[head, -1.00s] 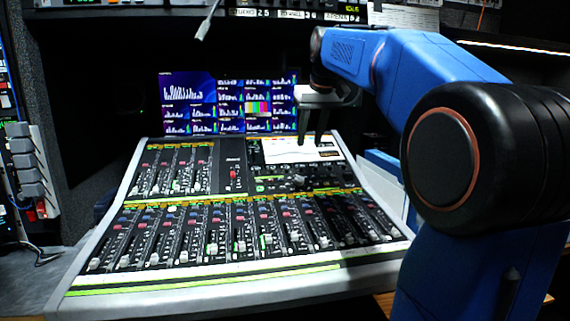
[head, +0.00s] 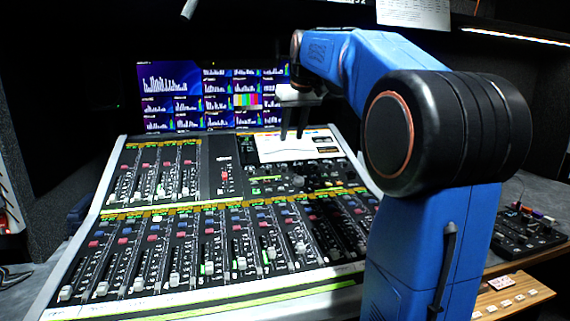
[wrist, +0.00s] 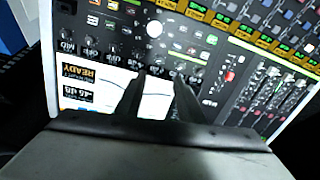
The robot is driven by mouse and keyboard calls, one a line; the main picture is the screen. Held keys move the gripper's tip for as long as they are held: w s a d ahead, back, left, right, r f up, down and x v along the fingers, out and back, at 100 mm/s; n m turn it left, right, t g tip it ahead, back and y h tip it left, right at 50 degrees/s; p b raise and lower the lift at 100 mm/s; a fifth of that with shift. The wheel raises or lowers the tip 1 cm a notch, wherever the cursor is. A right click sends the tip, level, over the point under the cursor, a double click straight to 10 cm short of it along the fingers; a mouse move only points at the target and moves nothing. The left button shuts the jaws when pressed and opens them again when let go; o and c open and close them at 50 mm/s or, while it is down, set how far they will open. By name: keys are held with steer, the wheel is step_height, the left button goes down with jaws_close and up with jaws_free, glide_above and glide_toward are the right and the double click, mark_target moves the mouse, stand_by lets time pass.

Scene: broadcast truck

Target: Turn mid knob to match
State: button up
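The mixing console (head: 100,205) tilts up in front of me, with a white-lit display (head: 285,147) in its upper right. Small dark knobs (head: 297,181) lie just below the display. In the wrist view, the display (wrist: 78,92) appears upside down beside a row of knobs (wrist: 90,41). A small label there seems to read MID; the setting of its knob is too small to read. My gripper (head: 291,136) hangs over the display in the head view. In the wrist view my gripper (wrist: 160,82) has its two dark fingers apart, with nothing between them.
A monitor wall (head: 215,97) with bar graphs stands behind the console. A smaller control panel (head: 525,232) sits on a side desk at right, above a wooden ledge (head: 510,298). A paper sheet (head: 413,12) hangs at top right. Many faders cover the console front.

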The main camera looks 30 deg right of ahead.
mark_target(285, 167)
steer(key=x, duration=1.3)
jaws_close()
